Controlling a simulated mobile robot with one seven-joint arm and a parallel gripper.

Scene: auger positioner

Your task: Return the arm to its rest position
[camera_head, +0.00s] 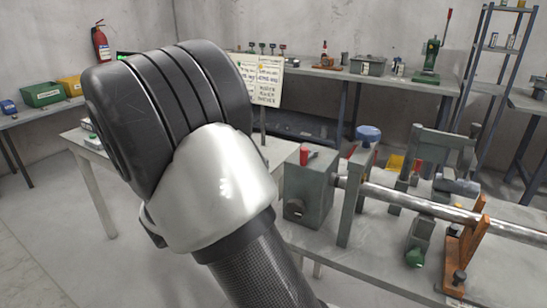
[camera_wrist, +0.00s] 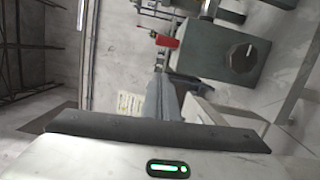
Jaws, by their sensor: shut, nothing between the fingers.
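My raised arm fills the left middle of the head view, with a dark ribbed part above a white joint. My gripper fingers are not visible in that view. In the wrist view my gripper (camera_wrist: 163,85) shows as grey fingers above the hand's dark edge. They are shut with nothing between them. The grey-green gearbox (camera_head: 308,190) with a red handle stands on the bench right of my arm. It also shows in the wrist view (camera_wrist: 222,50), tilted by the camera, beyond the fingers and apart from them.
A long metal shaft (camera_head: 420,204) runs right from the gearbox across the bench (camera_head: 345,262), past an orange bracket (camera_head: 465,250). A small table (camera_head: 92,150) stands behind my arm. A sign board (camera_head: 267,80) and a back workbench (camera_head: 385,75) are farther off. Open floor lies at left.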

